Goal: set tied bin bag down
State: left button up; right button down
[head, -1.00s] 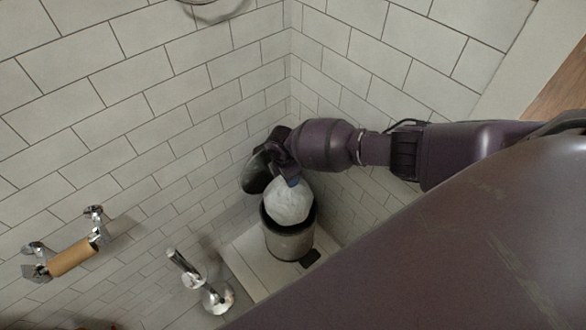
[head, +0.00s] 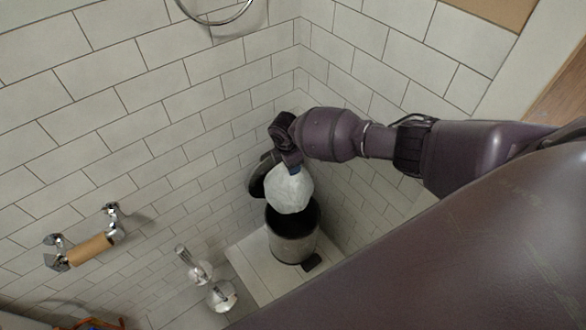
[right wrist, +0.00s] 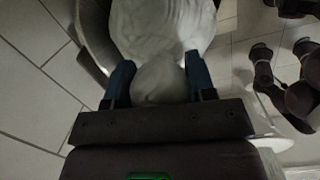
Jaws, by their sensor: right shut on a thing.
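The white, rounded bin bag (head: 290,192) hangs from my right gripper (head: 292,168), over the mouth of a grey metal bin (head: 290,246). The bag's lower edge overlaps the bin's opening in the head view, so I cannot tell whether it is fully clear of the rim. In the right wrist view, the blue fingers of my right gripper (right wrist: 160,84) are shut on the bag's gathered neck, and the bag's full body (right wrist: 165,32) lies beyond them. My left gripper is not in view.
The bin's dark lid (head: 260,174) stands open against the tiled wall. A chrome stand (head: 220,295) is on the floor left of the bin. A toilet roll holder (head: 90,248) with a bare cardboard tube is on the left wall. Tiled walls meet close behind the bin.

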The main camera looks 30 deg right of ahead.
jog(key=shift+w+r, duration=0.15)
jog(key=shift+r, duration=0.3)
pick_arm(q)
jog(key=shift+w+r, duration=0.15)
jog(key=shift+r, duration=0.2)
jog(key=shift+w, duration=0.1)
